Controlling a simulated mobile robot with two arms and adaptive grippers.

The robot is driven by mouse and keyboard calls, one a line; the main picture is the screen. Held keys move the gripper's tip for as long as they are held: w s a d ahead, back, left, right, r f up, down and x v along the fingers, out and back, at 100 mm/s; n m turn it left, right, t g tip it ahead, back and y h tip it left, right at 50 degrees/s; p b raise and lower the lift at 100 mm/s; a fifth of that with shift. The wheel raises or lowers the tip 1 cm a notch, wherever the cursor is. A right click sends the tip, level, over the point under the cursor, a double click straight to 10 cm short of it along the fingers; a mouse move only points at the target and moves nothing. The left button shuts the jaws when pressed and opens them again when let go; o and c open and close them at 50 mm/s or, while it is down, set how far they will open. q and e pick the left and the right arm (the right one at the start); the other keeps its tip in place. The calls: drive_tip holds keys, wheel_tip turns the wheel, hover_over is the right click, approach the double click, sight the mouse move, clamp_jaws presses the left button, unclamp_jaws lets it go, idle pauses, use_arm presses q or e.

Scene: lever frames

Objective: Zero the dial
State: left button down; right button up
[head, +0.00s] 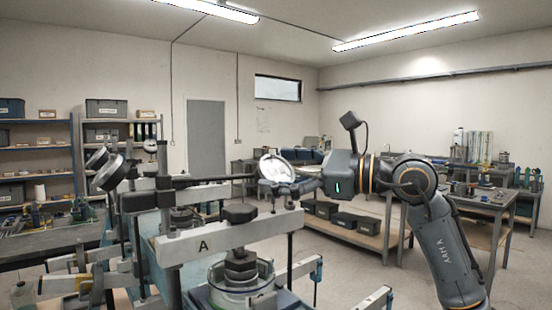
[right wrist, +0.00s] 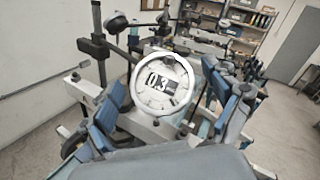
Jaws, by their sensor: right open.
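The round white dial (head: 275,168) sits at the right end of a dark horizontal arm, above the beam marked A (head: 230,236). In the right wrist view the dial (right wrist: 163,84) faces the camera, and a dark window on it seems to read 0.3. My right gripper (head: 292,184) is at the dial from the right. In the right wrist view its blue-padded fingers stand apart on either side of the dial; I cannot tell whether they touch it. My left gripper does not show.
More dial gauges (head: 108,172) stand at the left on other frames. A glass vessel (head: 240,292) sits under the beam. Blue-tipped clamps (head: 316,268) stick out at the front. A bench with black bins (head: 357,222) stands behind, with open floor between.

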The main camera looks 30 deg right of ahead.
drive_tip(key=shift+w+a, duration=0.2)
drive_tip(key=shift+w, duration=0.2)
drive_tip(key=shift+c, duration=0.2)
drive_tip(key=c, duration=1.1)
drive_tip(key=shift+m, duration=0.3)
